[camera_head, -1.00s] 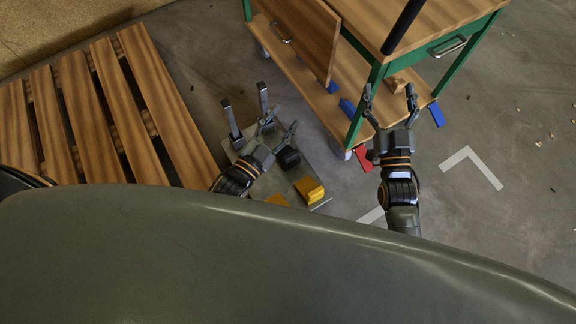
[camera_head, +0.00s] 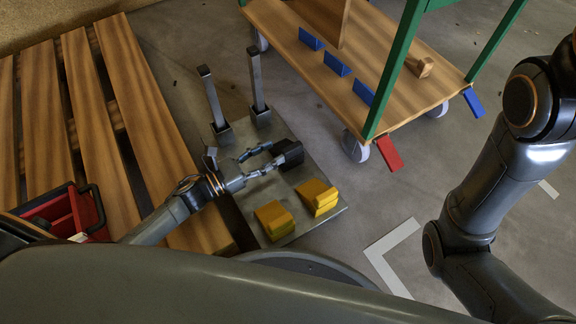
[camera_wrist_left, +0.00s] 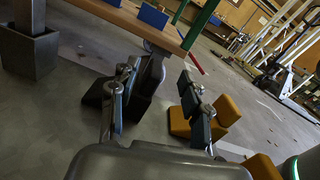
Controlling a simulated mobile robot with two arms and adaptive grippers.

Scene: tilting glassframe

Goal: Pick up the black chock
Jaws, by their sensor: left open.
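The black chock (camera_head: 289,152) sits on a grey metal plate (camera_head: 290,237) on the floor. My left gripper (camera_head: 274,154) is open, its fingertips close to the chock's left side in the head view; I cannot tell whether they touch it. In the left wrist view the dark chock (camera_wrist_left: 150,88) is partly hidden behind the left finger, and the space between the fingers (camera_wrist_left: 158,98) looks empty. My right gripper is out of view; only its arm shows at the right.
Two yellow chocks (camera_head: 317,196) (camera_head: 275,218) lie on the plate's near part. Two upright posts (camera_head: 212,98) (camera_head: 257,82) stand at its far side. A wheeled green-framed trolley (camera_head: 410,92) is beyond. A wooden pallet (camera_head: 95,110) and red box (camera_head: 66,212) are left.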

